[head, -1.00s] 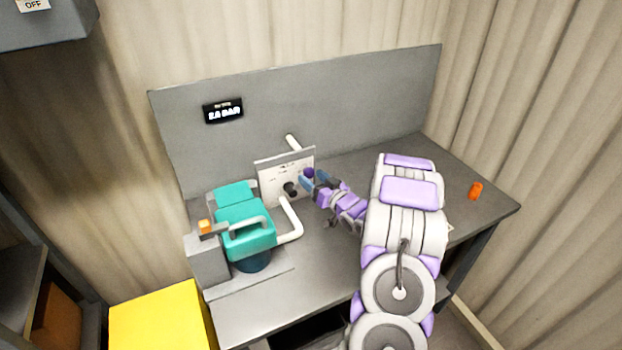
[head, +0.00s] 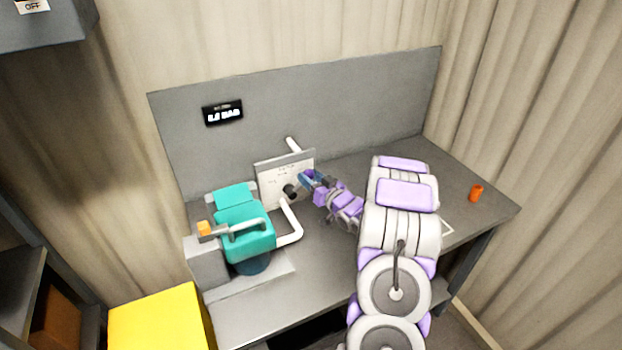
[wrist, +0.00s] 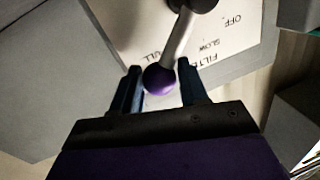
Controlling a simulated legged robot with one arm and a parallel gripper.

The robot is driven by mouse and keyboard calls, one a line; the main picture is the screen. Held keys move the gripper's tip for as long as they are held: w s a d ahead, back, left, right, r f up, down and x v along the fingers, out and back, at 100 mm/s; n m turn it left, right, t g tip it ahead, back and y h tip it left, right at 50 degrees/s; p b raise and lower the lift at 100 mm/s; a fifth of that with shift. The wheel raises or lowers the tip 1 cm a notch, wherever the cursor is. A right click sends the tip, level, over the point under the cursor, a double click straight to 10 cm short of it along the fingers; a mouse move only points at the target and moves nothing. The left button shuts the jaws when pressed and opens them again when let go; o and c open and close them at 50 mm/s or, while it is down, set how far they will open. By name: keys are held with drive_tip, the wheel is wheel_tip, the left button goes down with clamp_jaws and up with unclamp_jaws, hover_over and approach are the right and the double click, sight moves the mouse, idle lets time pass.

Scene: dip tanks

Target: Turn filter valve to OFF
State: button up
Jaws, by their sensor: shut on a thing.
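The filter valve is a grey lever (wrist: 178,40) with a purple ball knob (wrist: 159,79), turning on a dark hub (head: 290,191) on a white label plate (head: 270,177). In the wrist view the plate reads OFF, SLOW and FULL, upside down. The lever slants down from the hub, with FULL to its left and SLOW and OFF to its right. My gripper (wrist: 162,84) is shut on the knob, with one blue finger on each side of it. In the head view my gripper (head: 312,178) is at the plate's right edge and largely hides the knob.
A teal pump (head: 245,230) with a handle and white pipe (head: 291,228) stands left of the valve. A small display (head: 222,113) is on the grey back panel. An orange cylinder (head: 476,193) stands at the bench's right end. A yellow box (head: 160,318) is at front left.

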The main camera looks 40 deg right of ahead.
clamp_jaws()
